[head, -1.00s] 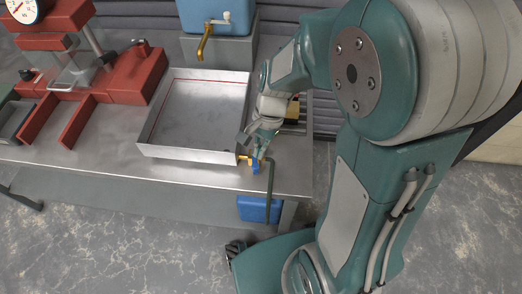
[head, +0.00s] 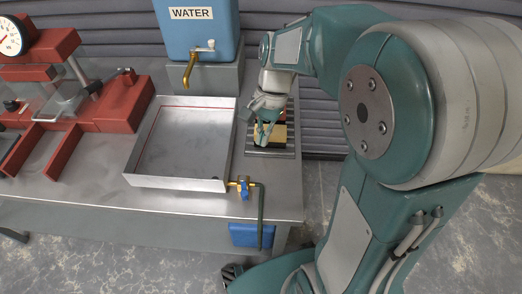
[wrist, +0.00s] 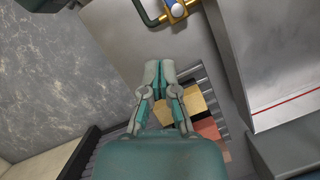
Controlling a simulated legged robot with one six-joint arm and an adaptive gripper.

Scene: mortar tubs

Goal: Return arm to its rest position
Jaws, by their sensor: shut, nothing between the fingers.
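My gripper (head: 263,134) hangs at the end of my teal arm, right of the shallow metal tray. In the wrist view my gripper (wrist: 160,66) shows its two fingers together at the tips, with nothing between them. Behind it lie a tan block (head: 277,134) and a reddish block (wrist: 207,128) on a ribbed grey rack (head: 287,152). The gripper covers part of the tan block in the head view. I cannot tell whether it touches the block.
The metal tray (head: 218,184) has a brass valve (head: 242,183) with a blue handle at its front right corner. A blue WATER tank (head: 228,37) with a brass spout stands behind. A red press (head: 112,106) stands left. The bench front (head: 110,199) is clear.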

